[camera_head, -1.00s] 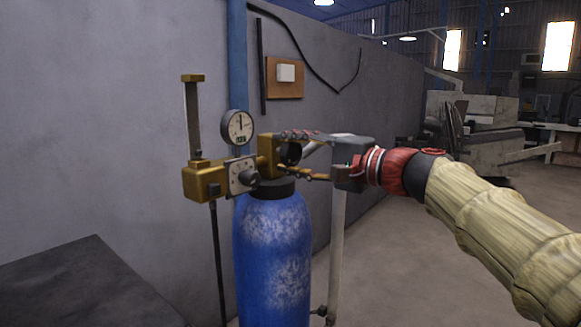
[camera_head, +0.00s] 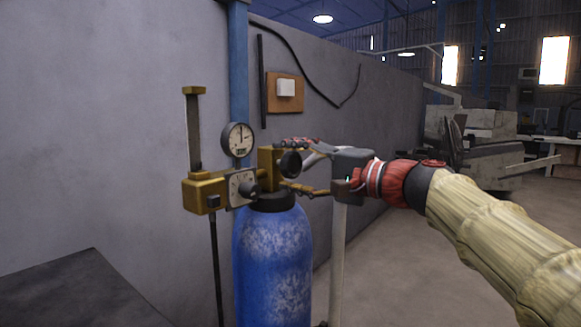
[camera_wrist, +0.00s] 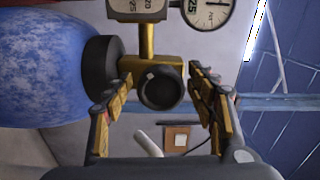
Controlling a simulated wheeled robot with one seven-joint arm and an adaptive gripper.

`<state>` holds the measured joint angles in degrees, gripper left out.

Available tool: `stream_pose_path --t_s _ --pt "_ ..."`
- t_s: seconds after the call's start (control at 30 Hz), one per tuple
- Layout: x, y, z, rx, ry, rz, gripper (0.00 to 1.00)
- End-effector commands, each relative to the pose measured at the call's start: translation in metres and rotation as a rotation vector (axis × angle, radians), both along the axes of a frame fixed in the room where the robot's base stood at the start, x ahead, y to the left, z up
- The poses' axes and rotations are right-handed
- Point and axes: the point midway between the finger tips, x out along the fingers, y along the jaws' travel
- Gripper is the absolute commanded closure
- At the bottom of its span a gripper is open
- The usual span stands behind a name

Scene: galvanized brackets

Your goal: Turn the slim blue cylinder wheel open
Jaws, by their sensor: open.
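The slim blue cylinder (camera_head: 272,260) stands upright with a dark collar and a brass valve body (camera_head: 268,165) on top. A small round black wheel (camera_head: 291,163) sits on the valve's right side. It faces the camera in the wrist view (camera_wrist: 160,90). My gripper (camera_head: 286,167) is open, with one finger above and one below the wheel. In the wrist view the fingers (camera_wrist: 160,76) lie on either side of the brass valve and wheel, with gaps visible. Nothing is held. Whether a fingertip touches the valve is unclear.
A brass regulator (camera_head: 199,194) with a round gauge (camera_head: 238,139) and a square dial (camera_head: 242,188) adjoins the valve. A grey wall and a blue post (camera_head: 238,70) stand behind. A dark surface (camera_head: 95,290) is at lower left. Open floor lies to the right.

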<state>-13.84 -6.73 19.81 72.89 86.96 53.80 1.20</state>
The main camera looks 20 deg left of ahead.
Motion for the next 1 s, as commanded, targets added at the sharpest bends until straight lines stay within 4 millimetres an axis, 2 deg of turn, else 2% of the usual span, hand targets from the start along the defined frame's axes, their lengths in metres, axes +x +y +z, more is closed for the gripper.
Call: stream_pose_path --t_s 0.3,0.43,0.57,0.8,1.0 --pt "0.0 -0.001 0.001 0.001 0.0 -0.001 0.4" --pt "-0.003 -0.008 0.001 0.001 0.0 -0.001 0.4" --pt "-0.01 -0.027 0.002 0.002 -0.002 -0.003 0.4" --pt "-0.029 -0.073 0.0 0.0 0.0 -0.004 0.4" --pt "-0.04 -0.1 0.0 0.0 0.0 -0.002 0.4"
